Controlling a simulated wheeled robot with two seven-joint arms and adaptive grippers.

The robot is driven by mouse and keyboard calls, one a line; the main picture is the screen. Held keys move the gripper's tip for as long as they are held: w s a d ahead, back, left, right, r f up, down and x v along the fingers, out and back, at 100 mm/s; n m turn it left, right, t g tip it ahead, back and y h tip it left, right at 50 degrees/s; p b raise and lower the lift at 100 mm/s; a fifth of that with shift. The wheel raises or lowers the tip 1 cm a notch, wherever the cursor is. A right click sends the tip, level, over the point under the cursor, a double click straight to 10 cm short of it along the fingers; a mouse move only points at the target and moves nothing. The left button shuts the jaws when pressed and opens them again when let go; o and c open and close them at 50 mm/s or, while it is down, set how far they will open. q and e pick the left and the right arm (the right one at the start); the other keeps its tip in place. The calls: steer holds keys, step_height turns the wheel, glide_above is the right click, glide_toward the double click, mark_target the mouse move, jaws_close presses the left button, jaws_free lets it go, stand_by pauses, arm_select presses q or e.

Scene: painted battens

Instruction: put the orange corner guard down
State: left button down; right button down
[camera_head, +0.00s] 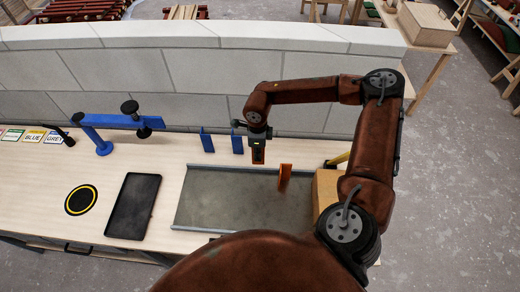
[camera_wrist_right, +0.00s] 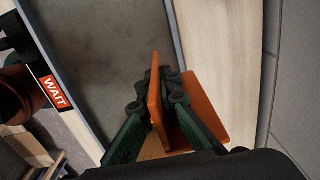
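The orange corner guard (camera_wrist_right: 157,105) is an L-shaped piece between the green fingers of my right gripper (camera_wrist_right: 160,98) in the wrist view. The fingers close on one of its flanges from both sides. I cannot tell whether the guard touches anything underneath. My left gripper is not in view.
The grey metal-railed tray (camera_head: 225,205) is otherwise bare. Two blue upright pieces (camera_head: 206,140) stand behind it. A tan box (camera_head: 326,190) sits at its right end. A black tray (camera_head: 134,207) and a blue stand (camera_head: 104,147) are left. A block wall (camera_head: 190,80) runs behind.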

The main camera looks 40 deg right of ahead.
steer(key=w+d+f+p, duration=0.1)
steer(key=w+d+f, duration=0.1)
steer(key=d+f, duration=0.1)
steer(key=w+d+f+p, duration=0.1)
steer(key=w+d+f, duration=0.2)
steer(key=d+f, duration=0.1)
steer(key=w+d+f+p, duration=0.1)
steer(key=w+d+f, duration=0.2)
steer(key=d+f, duration=0.1)
steer(key=shift+d+f+p, duration=0.15)
steer(key=shift+f+p, duration=0.15)
steer(key=shift+f, duration=0.6)
steer(key=shift+s, duration=0.1)
steer(key=shift+f, duration=0.2)
steer(key=c, duration=2.6)
jaws_free()
steer(key=o, duration=0.4)
steer(key=shift+o, duration=0.2)
